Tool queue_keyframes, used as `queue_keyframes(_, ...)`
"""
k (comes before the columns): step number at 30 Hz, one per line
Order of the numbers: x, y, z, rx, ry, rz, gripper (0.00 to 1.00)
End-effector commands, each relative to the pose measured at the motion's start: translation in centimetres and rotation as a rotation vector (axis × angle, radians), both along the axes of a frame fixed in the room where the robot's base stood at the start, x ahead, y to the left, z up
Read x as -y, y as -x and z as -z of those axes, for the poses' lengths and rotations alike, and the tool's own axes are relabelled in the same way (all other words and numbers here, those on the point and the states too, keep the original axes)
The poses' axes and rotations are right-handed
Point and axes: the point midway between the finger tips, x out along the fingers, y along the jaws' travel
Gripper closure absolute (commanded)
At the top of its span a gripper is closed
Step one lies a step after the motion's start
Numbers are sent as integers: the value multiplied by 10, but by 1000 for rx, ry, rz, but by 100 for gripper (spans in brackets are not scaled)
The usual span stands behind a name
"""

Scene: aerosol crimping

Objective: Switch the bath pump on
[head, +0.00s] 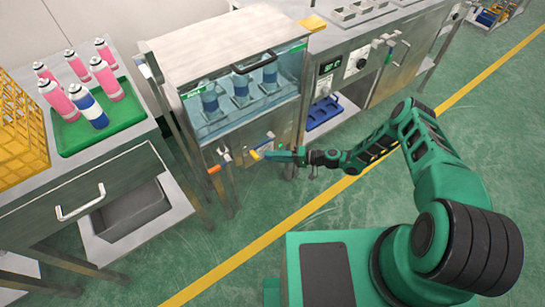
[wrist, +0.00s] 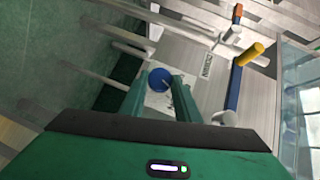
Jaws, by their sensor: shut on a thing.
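A round blue knob (wrist: 158,77) with a pale mark sits on a white plate on the bath's front panel in the wrist view. I take it to be the bath pump switch, but its lettering is not readable. My gripper (wrist: 163,84) is shut on the knob, with one green finger on each side. In the head view my gripper (head: 276,155) reaches the lower front of the bath (head: 240,100), and the knob is hidden there. The bath is a glass-fronted tank of water with several cans standing in it.
Beside the knob are a lever with a yellow end (wrist: 251,53) and a pipe with an orange end (head: 214,169). A control cabinet (head: 352,84) stands at right. Green floor is clear below.

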Motion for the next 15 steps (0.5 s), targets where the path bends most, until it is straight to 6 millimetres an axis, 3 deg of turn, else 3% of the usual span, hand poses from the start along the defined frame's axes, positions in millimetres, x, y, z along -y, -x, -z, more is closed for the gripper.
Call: queue_keyframes(15,3,-2,6,-73,-97,5,93)
